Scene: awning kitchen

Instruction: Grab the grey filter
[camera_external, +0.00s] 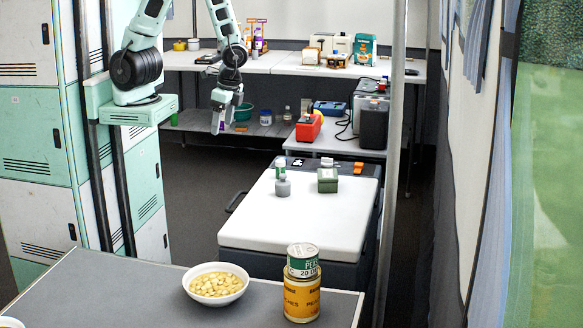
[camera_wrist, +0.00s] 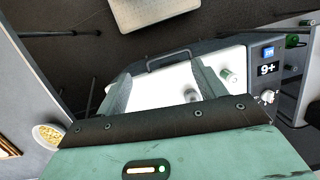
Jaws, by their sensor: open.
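The likely grey filter (camera_external: 282,188) is a small grey piece with a narrower top. It stands on the white lid (camera_external: 258,222) of a dark chest, in front of a small green-and-white can (camera_external: 280,168). In the wrist view the grey piece (camera_wrist: 190,95) shows between my fingers, close to the right one, with the can (camera_wrist: 228,76) beyond that finger. My gripper (camera_external: 218,127) hangs in the air above and to the left of the chest, well apart from the grey piece. Its fingers (camera_wrist: 163,72) are spread and empty.
In front, a grey counter holds a bowl of pale food (camera_external: 215,285) and stacked cans (camera_external: 302,290). A grey post (camera_external: 394,150) stands right of the chest. The lid's front is clear.

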